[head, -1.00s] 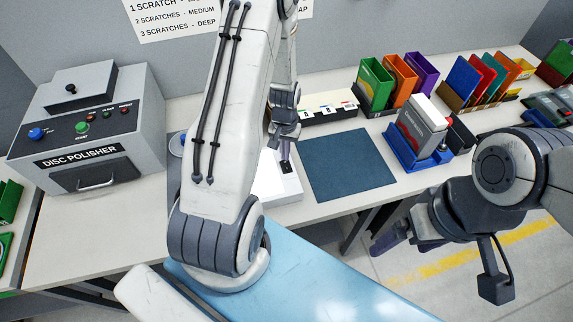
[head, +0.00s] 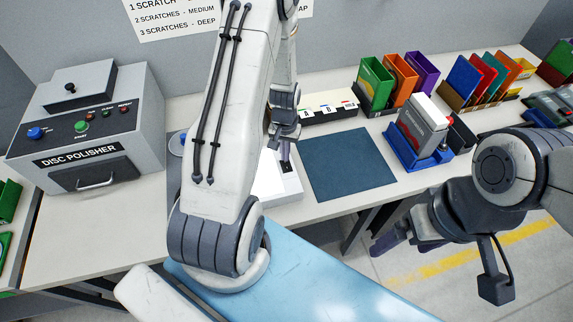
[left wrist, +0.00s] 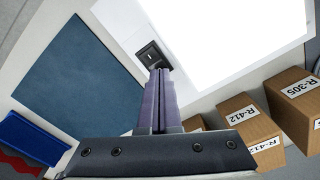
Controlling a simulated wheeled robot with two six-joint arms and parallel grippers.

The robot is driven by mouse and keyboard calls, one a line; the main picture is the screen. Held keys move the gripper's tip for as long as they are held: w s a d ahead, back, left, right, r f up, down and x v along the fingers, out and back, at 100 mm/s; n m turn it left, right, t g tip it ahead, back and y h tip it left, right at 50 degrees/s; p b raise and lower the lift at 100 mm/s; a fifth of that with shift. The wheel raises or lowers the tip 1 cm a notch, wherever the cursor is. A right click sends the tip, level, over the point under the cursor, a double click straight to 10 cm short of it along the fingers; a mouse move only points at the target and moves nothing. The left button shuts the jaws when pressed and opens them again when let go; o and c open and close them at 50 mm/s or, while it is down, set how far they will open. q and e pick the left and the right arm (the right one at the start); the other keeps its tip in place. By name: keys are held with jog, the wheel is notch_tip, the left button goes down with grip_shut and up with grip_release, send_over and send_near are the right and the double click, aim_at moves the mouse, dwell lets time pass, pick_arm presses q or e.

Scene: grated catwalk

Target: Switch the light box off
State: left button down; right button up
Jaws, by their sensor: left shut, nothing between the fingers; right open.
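The light box (head: 268,190) is a white box on the bench, mostly hidden behind my left arm in the head view. In the left wrist view its panel (left wrist: 220,35) is bright white, with a black rocker switch (left wrist: 152,55) at its edge. The switch also shows as a dark spot in the head view (head: 287,168). My left gripper (head: 286,158) is shut and empty. Its fingertips (left wrist: 160,72) are at the near edge of the switch; I cannot tell whether they touch it. My right gripper (head: 395,240) is open and empty, in front of the bench.
A dark blue mat (head: 347,165) lies right of the light box. A disc polisher (head: 85,130) stands at the left. Coloured cases (head: 400,75) and a blue tray (head: 405,155) are at the right. Labelled cardboard boxes (left wrist: 295,110) are beside the light box in the left wrist view.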

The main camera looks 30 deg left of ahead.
pick_arm(q)
jog(key=shift+f+b, duration=0.45)
jog(key=shift+f, duration=0.15)
jog(key=shift+r, duration=0.1)
jog(key=shift+r+p, duration=2.85)
jog(key=shift+r, duration=0.65)
jog(key=shift+d, duration=0.1)
jog(key=s+d+r+m+b, duration=0.2)
jog(key=d+r+m+b, duration=0.15)
jog(key=d, duration=0.55)
jog(key=s+d+r+m+b, duration=0.25)
jog(key=d+r, duration=0.25)
jog(key=d, duration=0.4)
jog(key=s+d+r+m+b, duration=0.1)
jog(key=s+d+m+b, duration=0.1)
jog(key=s, duration=0.5)
jog(key=s+d+r+m+h+b, duration=0.1)
jog(key=s+d+r+m+b, duration=0.1)
jog(key=s+d, duration=0.3)
jog(key=s, duration=0.3)
jog(key=shift+s+r+m+b, duration=0.25)
jog(key=shift+s+m+b, duration=0.05)
jog(key=shift+m+b, duration=0.1)
